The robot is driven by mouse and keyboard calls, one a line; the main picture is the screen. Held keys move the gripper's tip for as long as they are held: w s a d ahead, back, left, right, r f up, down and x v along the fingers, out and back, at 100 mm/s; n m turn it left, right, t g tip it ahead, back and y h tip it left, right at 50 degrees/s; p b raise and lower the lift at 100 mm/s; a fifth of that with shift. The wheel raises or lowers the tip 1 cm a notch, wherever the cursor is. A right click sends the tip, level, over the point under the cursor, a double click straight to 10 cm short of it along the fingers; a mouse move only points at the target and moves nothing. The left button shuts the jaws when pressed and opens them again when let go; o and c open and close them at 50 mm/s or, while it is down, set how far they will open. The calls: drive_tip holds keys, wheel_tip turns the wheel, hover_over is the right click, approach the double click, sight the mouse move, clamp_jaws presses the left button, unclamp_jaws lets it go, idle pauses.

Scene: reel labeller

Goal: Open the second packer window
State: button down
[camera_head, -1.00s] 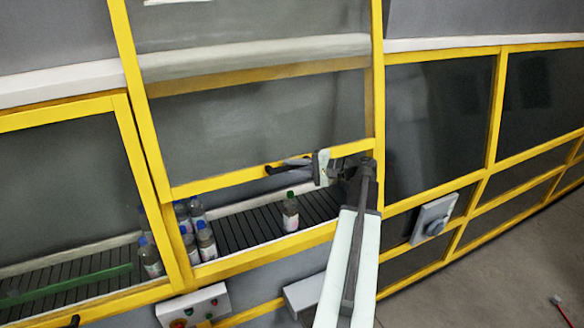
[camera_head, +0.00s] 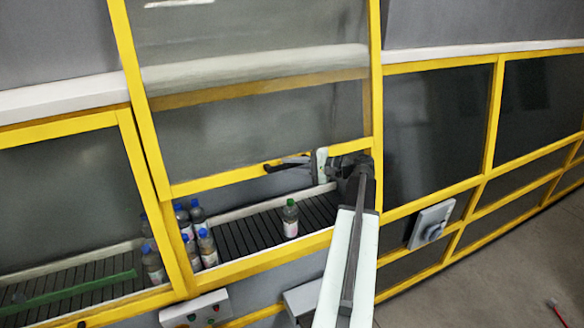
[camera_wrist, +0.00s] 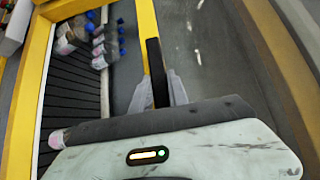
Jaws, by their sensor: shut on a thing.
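The packer window (camera_head: 225,182) is a clear pane in a yellow frame. It is raised, and its bottom rail stands well above the sill, leaving a gap onto a dark slatted conveyor (camera_head: 250,230). My gripper (camera_head: 298,162) is at the right part of the bottom rail, shut on the window's dark handle (camera_head: 270,168). In the wrist view the black handle (camera_wrist: 157,72) lies between the two pale fingers of my gripper (camera_wrist: 158,88). The part of the handle deep in the jaws is hidden.
A green-capped bottle (camera_head: 290,218) and several blue-capped bottles (camera_head: 207,247) stand on the conveyor behind the gap. A closed yellow-framed window (camera_head: 60,190) is at left. A button box (camera_head: 196,309) and a grey switch box (camera_head: 431,223) are mounted on the machine. Open floor is at right.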

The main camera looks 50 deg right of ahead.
drive_tip(key=shift+w+r, duration=0.1)
drive_tip(key=shift+r, duration=0.2)
drive_tip(key=c, duration=1.3)
unclamp_jaws()
drive_tip(key=shift+f, duration=0.1)
